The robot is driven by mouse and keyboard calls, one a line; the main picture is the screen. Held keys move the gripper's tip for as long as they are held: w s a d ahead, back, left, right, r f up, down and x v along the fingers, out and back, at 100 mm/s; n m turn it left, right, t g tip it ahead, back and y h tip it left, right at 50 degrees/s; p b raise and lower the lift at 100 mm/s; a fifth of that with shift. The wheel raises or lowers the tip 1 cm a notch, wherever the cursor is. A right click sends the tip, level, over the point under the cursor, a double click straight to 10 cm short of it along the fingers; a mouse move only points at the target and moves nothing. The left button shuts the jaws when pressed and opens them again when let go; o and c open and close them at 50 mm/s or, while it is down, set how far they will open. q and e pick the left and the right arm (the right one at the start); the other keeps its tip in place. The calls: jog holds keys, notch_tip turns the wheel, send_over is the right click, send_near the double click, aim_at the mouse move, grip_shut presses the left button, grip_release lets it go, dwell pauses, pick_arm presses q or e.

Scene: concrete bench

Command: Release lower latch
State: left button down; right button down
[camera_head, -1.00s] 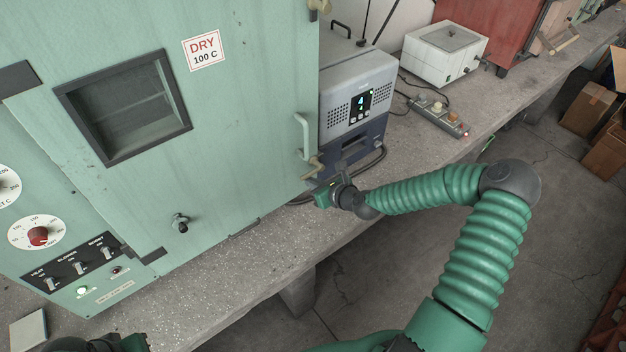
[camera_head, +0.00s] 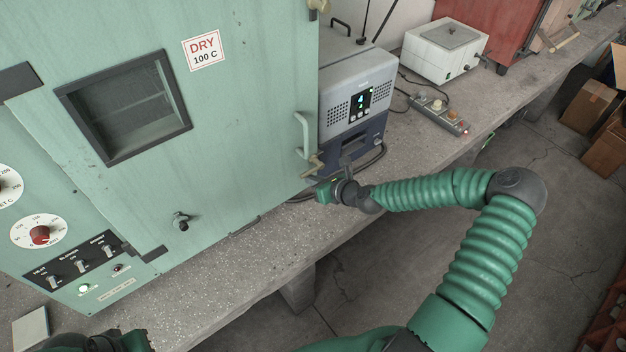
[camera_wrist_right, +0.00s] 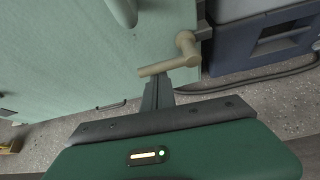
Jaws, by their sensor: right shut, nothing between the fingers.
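The lower latch is a tan lever at the lower right edge of the green oven door (camera_head: 240,120); in the head view the latch (camera_head: 312,168) is partly hidden. In the right wrist view the latch (camera_wrist_right: 178,62) shows a round pivot at right and an arm reaching left. My right gripper (camera_head: 322,188) is at the latch. In the wrist view the shut fingers of my right gripper (camera_wrist_right: 156,86) lie just below the latch arm, their tips at or very near its underside; contact cannot be told. At lower left, a dark part (camera_head: 90,342) may be my left arm; its gripper is not visible.
A green door handle (camera_head: 303,135) stands just above the latch. A grey-blue device (camera_head: 350,100) with a cable sits right beside the oven. The upper latch (camera_head: 318,6) is at the top edge. A white box (camera_head: 440,55) and a power strip (camera_head: 438,114) lie farther right.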

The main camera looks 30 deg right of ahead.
jog(key=shift+r, duration=0.2)
jog(key=r+m+y+p, duration=0.2)
jog(key=shift+d+m+y+p, duration=0.2)
jog(key=shift+m+y+p, duration=0.1)
jog(key=shift+p, duration=0.1)
jog(key=d+r+m+t+y, duration=0.1)
jog(key=m+y, duration=0.1)
jog(key=m, duration=0.1)
jog(key=d+r+m+t+y, duration=0.1)
jog(key=m+y, duration=0.1)
jog(key=m, duration=0.1)
jog(key=d+r+m+t+y, duration=0.1)
jog(key=d+m+y, duration=0.1)
jog(key=m, duration=0.1)
jog(key=shift+w, duration=0.2)
jog(key=shift+r, duration=0.15)
dwell(0.6)
jog(key=shift+p, duration=0.3)
